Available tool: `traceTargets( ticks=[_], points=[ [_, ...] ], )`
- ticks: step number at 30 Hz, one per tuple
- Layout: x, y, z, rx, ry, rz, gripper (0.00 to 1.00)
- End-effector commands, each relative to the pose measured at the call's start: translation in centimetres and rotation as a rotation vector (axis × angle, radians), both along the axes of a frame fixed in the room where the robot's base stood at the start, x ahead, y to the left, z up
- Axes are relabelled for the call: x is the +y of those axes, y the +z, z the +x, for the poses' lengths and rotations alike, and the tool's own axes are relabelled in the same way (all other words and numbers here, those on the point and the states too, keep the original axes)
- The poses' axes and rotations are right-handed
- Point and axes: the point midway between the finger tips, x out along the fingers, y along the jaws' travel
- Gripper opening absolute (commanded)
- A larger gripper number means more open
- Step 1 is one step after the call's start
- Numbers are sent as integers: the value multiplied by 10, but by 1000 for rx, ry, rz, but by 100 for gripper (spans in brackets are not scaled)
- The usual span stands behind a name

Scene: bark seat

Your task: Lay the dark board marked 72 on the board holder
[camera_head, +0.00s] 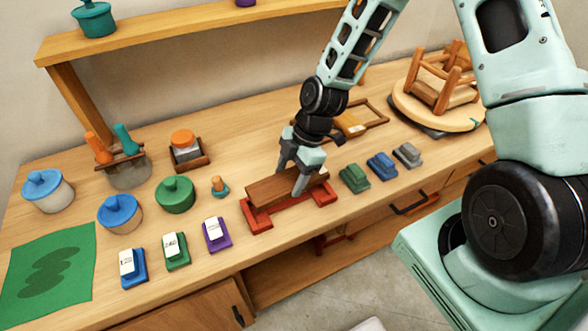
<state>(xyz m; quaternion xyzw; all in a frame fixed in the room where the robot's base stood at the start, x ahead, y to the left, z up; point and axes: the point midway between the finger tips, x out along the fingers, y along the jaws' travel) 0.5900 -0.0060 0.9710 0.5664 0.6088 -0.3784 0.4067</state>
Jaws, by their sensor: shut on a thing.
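A dark brown board (268,190) lies level along the red board holder (309,203) near the front edge of the bench. My gripper (291,179) is over the board and shut on it, with one finger on its near side. The board is at the holder, between its red end pieces (258,220). I cannot tell whether the board's underside touches the holder. No number can be read on the board from here, and part of it is hidden by my gripper.
Purple (217,234), green (176,250) and blue (132,268) label blocks stand left of the holder. Green (354,178), blue (382,166) and grey (407,155) blocks stand right. A small orange-topped item (218,186) is close by. A wooden frame (365,120) lies behind.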

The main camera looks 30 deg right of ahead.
Motion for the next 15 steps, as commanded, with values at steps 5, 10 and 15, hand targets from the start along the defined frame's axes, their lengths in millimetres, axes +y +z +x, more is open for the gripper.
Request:
traceTargets(
  ticks=[5,10,15],
  points=[
    [0,-16,0,1,-2,0,35],
    [0,-32,0,1,-3,0,35],
    [0,-48,0,1,-2,0,35]
  ],
)
